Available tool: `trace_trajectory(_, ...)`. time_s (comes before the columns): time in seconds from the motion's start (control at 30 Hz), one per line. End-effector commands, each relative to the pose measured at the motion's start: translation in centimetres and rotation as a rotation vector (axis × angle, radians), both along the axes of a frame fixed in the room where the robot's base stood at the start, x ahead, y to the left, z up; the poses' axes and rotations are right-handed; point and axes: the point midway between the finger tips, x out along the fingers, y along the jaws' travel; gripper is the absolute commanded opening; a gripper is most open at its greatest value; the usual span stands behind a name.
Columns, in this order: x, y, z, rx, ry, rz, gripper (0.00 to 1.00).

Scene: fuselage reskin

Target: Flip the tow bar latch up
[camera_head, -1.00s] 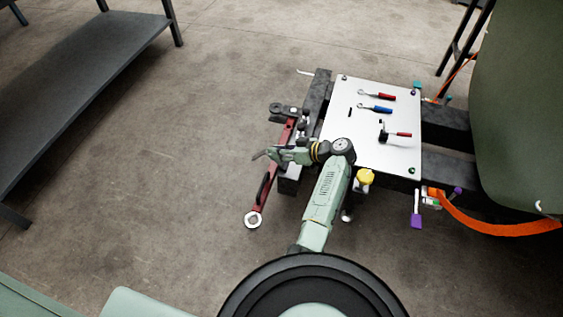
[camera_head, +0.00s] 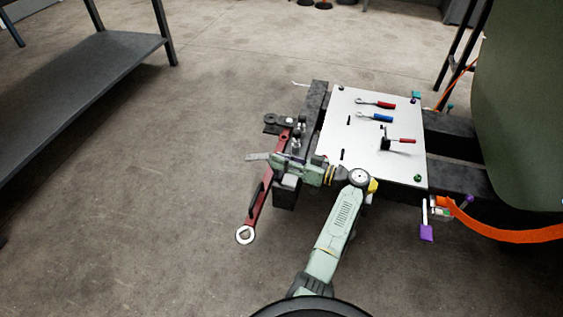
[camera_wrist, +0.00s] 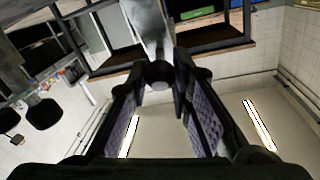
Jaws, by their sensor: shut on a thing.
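The red tow bar (camera_head: 257,205) slants past the left side of the work stand, with a metal ring at its near end. My gripper (camera_head: 270,157) lies across the bar's upper part, pointing left. In the wrist view, my gripper (camera_wrist: 158,72) has a pale grey lever (camera_wrist: 150,25) with a rounded end between its fingertips. It seems to be the tow bar latch, though its hinge is hidden. A short flat grey piece also shows at the gripper's tip in the head view. I cannot tell the latch's exact angle.
A white panel (camera_head: 372,150) with red- and blue-handled tools lies on the stand right of my gripper. An orange strap (camera_head: 500,230) hangs at the right. A dark shelf table (camera_head: 85,75) stands at the left. The floor between is clear.

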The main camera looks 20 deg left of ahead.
Motion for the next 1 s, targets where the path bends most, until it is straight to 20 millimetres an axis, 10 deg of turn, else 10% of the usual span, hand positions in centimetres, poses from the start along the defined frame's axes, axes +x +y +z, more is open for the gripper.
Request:
trace_trajectory(0.27, -0.03, 0.01, 0.01, 0.001, 0.002, 0.001, 0.00)
trace_trajectory(0.3, -0.03, 0.01, 0.01, 0.001, 0.002, 0.001, 0.20)
trace_trajectory(0.6, -0.01, 0.02, 0.00, 0.000, 0.001, 0.000, 0.40)
trace_trajectory(1.0, -0.02, -0.74, 0.01, 0.000, 0.001, -0.002, 0.41)
